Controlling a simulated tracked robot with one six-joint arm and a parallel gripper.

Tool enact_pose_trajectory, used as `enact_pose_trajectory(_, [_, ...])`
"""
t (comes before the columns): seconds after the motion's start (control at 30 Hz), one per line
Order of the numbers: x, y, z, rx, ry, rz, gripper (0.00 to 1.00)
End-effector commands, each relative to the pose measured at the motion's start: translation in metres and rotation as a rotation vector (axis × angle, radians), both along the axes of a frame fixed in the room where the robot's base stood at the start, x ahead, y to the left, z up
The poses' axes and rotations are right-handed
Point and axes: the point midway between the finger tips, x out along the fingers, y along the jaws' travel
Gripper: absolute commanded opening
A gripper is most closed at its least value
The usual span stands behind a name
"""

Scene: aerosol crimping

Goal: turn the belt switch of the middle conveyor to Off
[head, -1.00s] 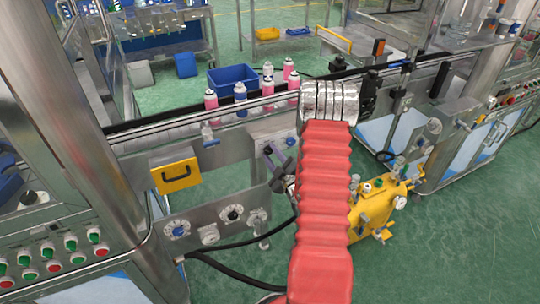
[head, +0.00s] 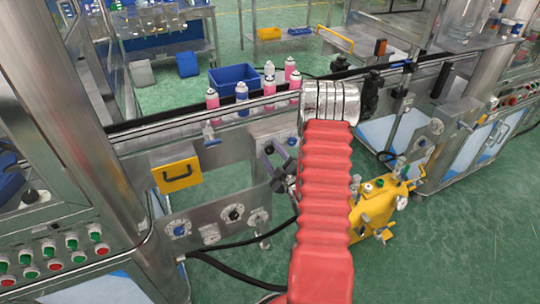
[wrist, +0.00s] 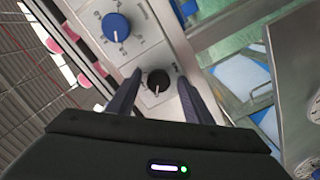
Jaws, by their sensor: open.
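The conveyor (head: 150,133) runs across the middle of the head view, with a grey control panel (head: 262,133) on its near side. The wrist view shows a black knob (wrist: 158,80) with a light pointer mark on a pale plate, and a larger blue knob (wrist: 117,27) beyond it. My gripper (wrist: 160,84) is open, with one dark finger on each side of the black knob; whether they touch it I cannot tell. In the head view my gripper (head: 280,154) is in front of the panel and hides part of it. The dial's lettering is too small to read.
A yellow-fronted box (head: 177,175) with a black handle is at the left, above lower dials (head: 232,213). A yellow machine (head: 374,205) stands on the floor right of my arm. Hoses cross below.

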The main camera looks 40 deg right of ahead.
Motion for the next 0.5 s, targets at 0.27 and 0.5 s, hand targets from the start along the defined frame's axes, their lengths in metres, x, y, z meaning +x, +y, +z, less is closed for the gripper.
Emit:
enact_pose_trajectory(0.27, [-0.016, 0.003, 0.0, 0.001, 0.001, -0.003, 0.46])
enact_pose_trajectory(0.5, [-0.053, 0.014, -0.001, 0.002, 0.001, -0.004, 0.46])
